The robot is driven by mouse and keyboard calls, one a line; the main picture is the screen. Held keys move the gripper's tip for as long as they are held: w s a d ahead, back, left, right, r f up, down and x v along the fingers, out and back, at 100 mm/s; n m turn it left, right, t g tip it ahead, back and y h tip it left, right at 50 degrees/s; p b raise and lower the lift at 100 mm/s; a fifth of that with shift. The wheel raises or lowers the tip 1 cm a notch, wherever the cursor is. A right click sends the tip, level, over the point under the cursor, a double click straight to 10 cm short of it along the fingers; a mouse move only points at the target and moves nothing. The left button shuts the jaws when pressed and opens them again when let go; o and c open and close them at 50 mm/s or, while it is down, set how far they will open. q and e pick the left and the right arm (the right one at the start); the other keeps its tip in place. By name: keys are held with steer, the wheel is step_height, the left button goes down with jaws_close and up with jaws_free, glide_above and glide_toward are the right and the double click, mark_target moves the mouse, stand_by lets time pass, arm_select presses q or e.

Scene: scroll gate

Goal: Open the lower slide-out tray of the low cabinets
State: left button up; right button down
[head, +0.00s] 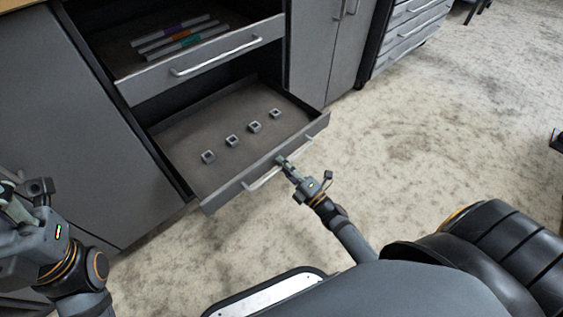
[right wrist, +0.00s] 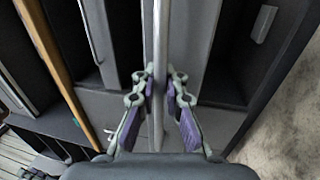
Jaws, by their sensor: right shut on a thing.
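The lower slide-out tray (head: 185,133) of the grey low cabinet is pulled out, with its dark inside and grey front panel showing. Its silver bar handle (head: 262,180) runs along the front. In the right wrist view the handle (right wrist: 160,40) stands as a vertical bar between the purple-padded fingers of my right gripper (right wrist: 157,76). My left gripper (head: 15,205) is at the left edge, away from the tray and partly cut off, so its fingers cannot be judged.
Several small grey square pieces (head: 254,127) lie in the lower tray. The upper tray (head: 225,50) above is also out, with several coloured marker-like sticks in it. Closed cabinet doors (head: 325,50) and a drawer unit (head: 412,28) stand beyond.

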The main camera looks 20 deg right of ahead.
steer(key=shift+f, duration=0.15)
steer(key=c, duration=1.4)
jaws_free()
steer(key=shift+s, duration=0.1)
steer(key=v, duration=1.2)
